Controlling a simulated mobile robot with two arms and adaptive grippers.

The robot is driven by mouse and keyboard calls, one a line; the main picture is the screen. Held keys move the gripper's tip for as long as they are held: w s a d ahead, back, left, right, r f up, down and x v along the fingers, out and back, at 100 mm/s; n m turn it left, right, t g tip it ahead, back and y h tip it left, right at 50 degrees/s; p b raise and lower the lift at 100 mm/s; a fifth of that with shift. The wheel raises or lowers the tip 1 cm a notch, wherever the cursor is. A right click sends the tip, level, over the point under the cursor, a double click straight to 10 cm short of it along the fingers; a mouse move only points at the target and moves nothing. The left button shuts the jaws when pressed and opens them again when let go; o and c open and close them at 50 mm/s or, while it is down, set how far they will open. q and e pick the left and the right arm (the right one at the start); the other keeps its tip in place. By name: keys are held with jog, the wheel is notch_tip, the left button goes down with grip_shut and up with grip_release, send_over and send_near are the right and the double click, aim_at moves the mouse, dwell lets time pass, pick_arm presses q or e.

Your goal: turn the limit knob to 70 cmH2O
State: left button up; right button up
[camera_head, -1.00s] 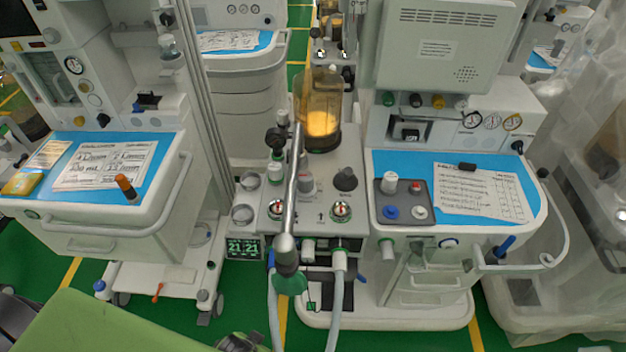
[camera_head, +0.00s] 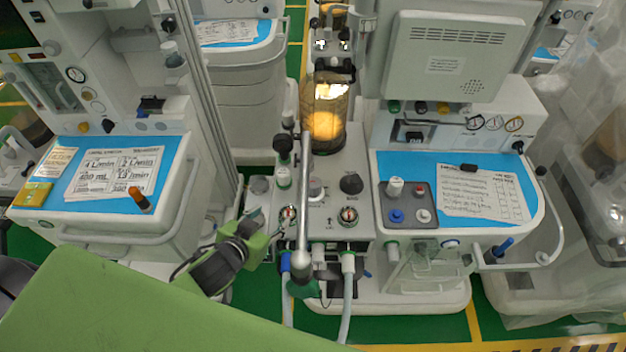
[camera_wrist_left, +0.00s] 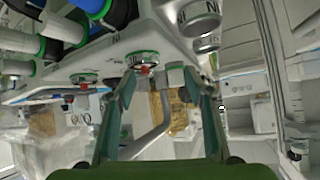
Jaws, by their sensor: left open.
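The breathing-system block (camera_head: 330,235) stands in the middle of the head view. On it are a grey-white knob (camera_head: 317,188) and a black knob (camera_head: 351,183). I cannot tell which is the limit knob, and no scale is readable. A metal bar (camera_head: 304,200) crosses in front of the block. My left gripper (camera_head: 264,226) is at the block's left front, left of the bar and short of both knobs. It is open and empty. In the left wrist view, its two fingers (camera_wrist_left: 160,85) stand apart, with the bar behind them. My right gripper is out of view.
An amber canister (camera_head: 324,115) stands behind the knobs. Two round gauges (camera_head: 348,216) and hoses (camera_head: 348,290) are at the front. A grey tray (camera_head: 408,210) with small knobs lies on the blue worktop at right. Another cart (camera_head: 110,185) stands at left.

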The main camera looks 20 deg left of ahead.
aim_at(313, 182)
pick_arm(q)
jog(key=w+r+h, duration=0.1)
jog(key=d+r+m+t+h, duration=0.1)
jog(key=w+r+h, duration=0.1)
jog(key=shift+w+d+r+m+t+p, duration=0.3)
jog(key=shift+w+d+r+m, duration=0.05)
jog(key=shift+d+m, duration=0.05)
jog(key=shift+w+d+r+h, duration=0.1)
jog(key=shift+d+r+h, duration=0.2)
jog(key=shift+h, duration=0.2)
jog(key=shift+w+d+f, duration=0.15)
jog(key=shift+w+d, duration=0.1)
jog(key=shift+w, duration=0.2)
jog(key=p+x, duration=0.2)
jog(key=x, duration=0.9)
jog(key=shift+w, duration=0.1)
jog(key=shift+w+d+f+m, duration=0.25)
jog(key=shift+w+d+m, duration=0.1)
jog(key=shift+w, duration=0.3)
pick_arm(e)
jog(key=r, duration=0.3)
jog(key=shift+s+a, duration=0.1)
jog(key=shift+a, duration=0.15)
pick_arm(q)
jog(key=c, duration=1.1)
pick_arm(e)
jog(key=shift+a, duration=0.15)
